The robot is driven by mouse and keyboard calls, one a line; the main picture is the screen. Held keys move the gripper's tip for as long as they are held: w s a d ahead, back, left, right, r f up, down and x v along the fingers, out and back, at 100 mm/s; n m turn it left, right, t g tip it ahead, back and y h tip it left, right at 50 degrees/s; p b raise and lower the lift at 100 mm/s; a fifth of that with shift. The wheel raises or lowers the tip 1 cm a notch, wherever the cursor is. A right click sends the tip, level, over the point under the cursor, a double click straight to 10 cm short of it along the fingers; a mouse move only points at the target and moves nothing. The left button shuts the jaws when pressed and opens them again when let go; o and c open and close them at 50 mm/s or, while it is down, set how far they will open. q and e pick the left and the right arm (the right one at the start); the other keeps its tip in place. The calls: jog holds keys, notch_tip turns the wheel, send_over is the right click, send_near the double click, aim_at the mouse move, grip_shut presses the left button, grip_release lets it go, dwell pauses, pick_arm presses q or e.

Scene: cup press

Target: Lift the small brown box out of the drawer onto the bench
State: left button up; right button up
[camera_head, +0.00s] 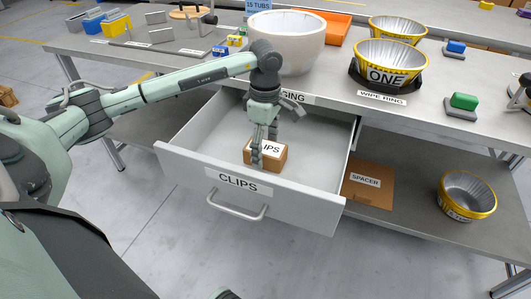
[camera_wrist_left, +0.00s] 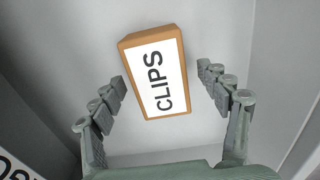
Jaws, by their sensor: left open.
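The small brown box (camera_head: 279,158), with a white CLIPS label on top, lies on the floor of the open drawer (camera_head: 180,149). It also shows in the left wrist view (camera_wrist_left: 155,71). My left gripper (camera_head: 264,160) reaches down into the drawer from above, at the box. In the left wrist view my left gripper (camera_wrist_left: 162,85) is open, with one finger on each side of the box and visible gaps between fingers and box. The bench (camera_head: 341,84) is above and behind the drawer. Part of the label is hidden by my fingers in the head view.
A large white tub (camera_head: 286,45) stands on the bench above the drawer. A bowl marked ONE (camera_head: 390,65) sits in a black ring to its right. A SPACER carton (camera_head: 368,184) and a yellow-rimmed bowl (camera_head: 466,195) are on the lower shelf. Drawer walls surround the gripper.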

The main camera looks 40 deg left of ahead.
pick_arm(q)
jog(key=shift+f, duration=0.2)
jog(key=c, duration=1.2)
jog(key=shift+c, duration=0.4)
jog(key=shift+r, duration=0.15)
